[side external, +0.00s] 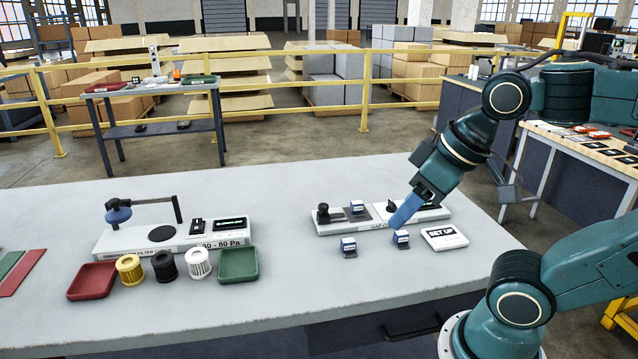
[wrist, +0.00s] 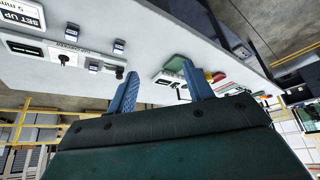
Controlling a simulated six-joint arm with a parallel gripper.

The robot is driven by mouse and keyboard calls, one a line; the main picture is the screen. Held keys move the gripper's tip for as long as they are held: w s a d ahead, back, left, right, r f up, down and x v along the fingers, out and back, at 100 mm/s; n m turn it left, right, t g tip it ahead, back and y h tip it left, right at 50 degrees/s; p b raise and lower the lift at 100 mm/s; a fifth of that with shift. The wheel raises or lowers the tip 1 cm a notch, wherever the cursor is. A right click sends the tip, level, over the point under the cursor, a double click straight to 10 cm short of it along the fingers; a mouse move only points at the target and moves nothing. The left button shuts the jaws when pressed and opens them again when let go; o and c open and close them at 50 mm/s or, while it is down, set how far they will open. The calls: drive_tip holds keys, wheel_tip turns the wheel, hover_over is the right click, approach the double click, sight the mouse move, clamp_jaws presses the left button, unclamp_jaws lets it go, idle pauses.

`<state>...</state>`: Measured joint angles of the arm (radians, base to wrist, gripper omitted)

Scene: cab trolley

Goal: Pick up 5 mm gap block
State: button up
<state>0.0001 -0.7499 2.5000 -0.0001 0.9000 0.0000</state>
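A third similar block (side external: 357,208) sits on the gauge. Their labels are too small to read, so I cannot tell which is 5 mm. The wrist view shows blocks at upper left, one block (wrist: 71,31) beside another block (wrist: 118,46). My gripper (wrist: 160,72) is open and empty, its blue fingers apart. In the side view my gripper (side external: 396,224) appears just above the right block; its height is unclear.
A white "SET UP" card (side external: 444,237) lies right of the blocks; its 5 mm text shows in the wrist view (wrist: 22,12). A filter tester (side external: 150,240), filters, a red tray (side external: 92,282) and a green tray (side external: 238,265) stand left. The front table strip is clear.

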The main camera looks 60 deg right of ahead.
drive_tip(key=shift+w, duration=0.1)
drive_tip(key=w+d+r+m+g+y, duration=0.1)
drive_tip(key=w+d+m, duration=0.6)
drive_tip(key=w, duration=0.2)
drive_tip(key=w+d+r+m+g, duration=0.1)
drive_tip(key=w+d+m, duration=0.5)
drive_tip(key=w+m, duration=0.25)
drive_tip(key=d+f+m+y, duration=0.1)
drive_tip(key=d+f+m, duration=0.4)
drive_tip(key=d, duration=0.6)
drive_tip(key=w+d+f+m+y, duration=0.1)
drive_tip(key=d+f+m, duration=0.5)
drive_tip(key=d, duration=0.5)
drive_tip(key=shift+w+f, duration=0.25)
drive_tip(key=shift+f, duration=0.05)
drive_tip(key=shift+m, duration=0.25)
hover_over(359, 202)
drive_tip(key=s+d, duration=0.1)
drive_tip(key=d, duration=0.1)
drive_tip(key=shift+s+a+f, duration=0.1)
drive_tip(key=shift+f, duration=1.9)
drive_tip(key=shift+s+a+f, duration=0.1)
drive_tip(key=shift+f, duration=1.9)
